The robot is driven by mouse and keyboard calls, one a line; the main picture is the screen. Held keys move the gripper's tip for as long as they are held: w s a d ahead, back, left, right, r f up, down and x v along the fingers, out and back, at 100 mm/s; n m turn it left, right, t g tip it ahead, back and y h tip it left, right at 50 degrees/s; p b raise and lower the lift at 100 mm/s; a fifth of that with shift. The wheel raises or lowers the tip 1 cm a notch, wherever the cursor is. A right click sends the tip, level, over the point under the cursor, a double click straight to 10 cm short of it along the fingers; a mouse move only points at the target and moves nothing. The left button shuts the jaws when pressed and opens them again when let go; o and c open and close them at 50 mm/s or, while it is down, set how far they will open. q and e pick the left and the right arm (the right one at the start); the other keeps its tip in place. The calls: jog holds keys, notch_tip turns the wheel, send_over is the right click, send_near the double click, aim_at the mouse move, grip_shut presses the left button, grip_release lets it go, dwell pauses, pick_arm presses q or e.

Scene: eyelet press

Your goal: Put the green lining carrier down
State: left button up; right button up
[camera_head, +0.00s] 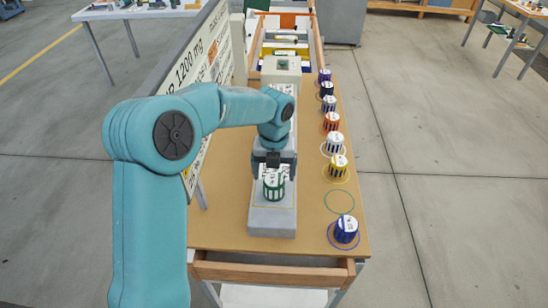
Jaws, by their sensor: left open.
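The green lining carrier (274,188) is a small green-and-white striped drum with a white top. It stands upright near the front end of the long grey base (271,222) on the table. My left gripper (273,172) is open and points down just behind and above the carrier; the picture does not show clearly whether the fingers touch it. The gripper partly hides the grey base behind it. My right gripper is not in view.
An empty green ring (339,202) is drawn on the brown table (225,225). Along the right edge stand several similar carriers, including a yellow one (338,167), an orange one (331,122) and a blue one (346,229). A lettered board (190,75) stands at the left.

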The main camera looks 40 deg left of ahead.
aim_at(274, 180)
pick_arm(q)
notch_tip(274, 180, up, 8)
jog(key=shift+f, duration=0.15)
jog(key=shift+s, duration=0.1)
dwell(0.5)
